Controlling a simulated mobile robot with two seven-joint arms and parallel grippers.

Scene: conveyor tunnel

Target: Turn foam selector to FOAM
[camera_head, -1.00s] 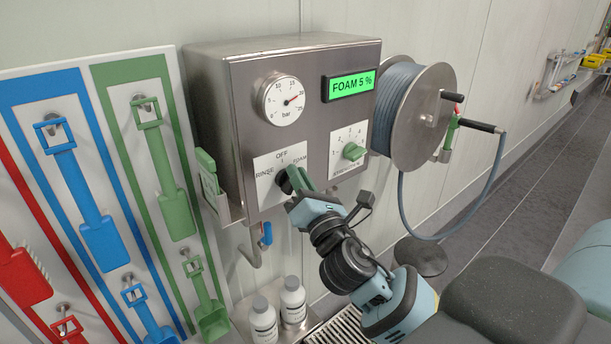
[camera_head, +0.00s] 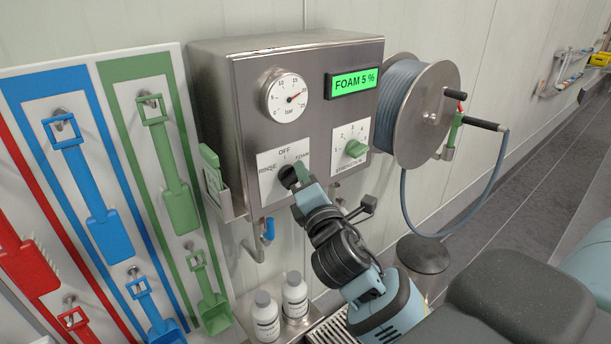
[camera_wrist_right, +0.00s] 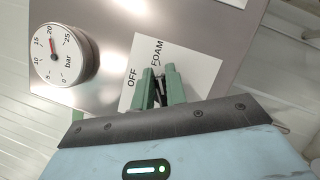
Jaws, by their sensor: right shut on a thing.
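The foam selector is a black knob (camera_head: 288,174) on a white plate marked RINSE, OFF and FOAM, low on the front of a steel control box (camera_head: 300,120). The green display (camera_head: 352,82) reads FOAM 5 %. My right gripper (camera_head: 300,174) is at the knob, its green fingers shut on it. In the right wrist view the right gripper (camera_wrist_right: 160,86) reaches the plate (camera_wrist_right: 196,72) beside the words OFF and FOAM, and its fingers hide most of the knob. The exact pointing of the knob is hard to tell. My left gripper is not in view.
A hose reel (camera_head: 428,115) is on the right. White bottles (camera_head: 265,315) stand below. Coloured tools hang on a board (camera_head: 140,62) at left.

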